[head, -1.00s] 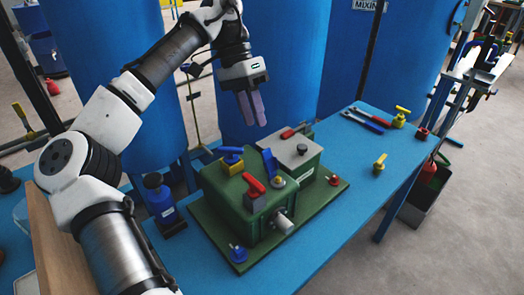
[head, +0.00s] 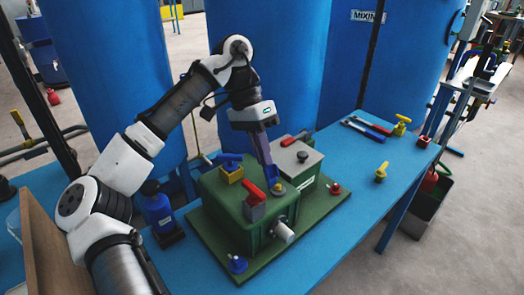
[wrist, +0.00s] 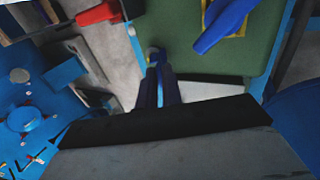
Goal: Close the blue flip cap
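The blue flip cap (head: 270,172) is on top of the green autoclave box (head: 225,190), beside a round brass fitting (head: 279,188). It stands up from the lid and is partly hidden by my fingers. My gripper (head: 266,163) points down from above, with its purple fingertips at the cap. In the wrist view a narrow blue strip of the cap (wrist: 159,62) shows at and between the close-set fingertips (wrist: 159,82). I cannot tell whether the fingers grip it or only touch it.
A blue lever on a yellow base (head: 231,174) and a red lever on a grey block (head: 254,203) stand close by on the same box. A grey-lidded section (head: 297,157) lies behind. A blue bottle (head: 158,208) stands left.

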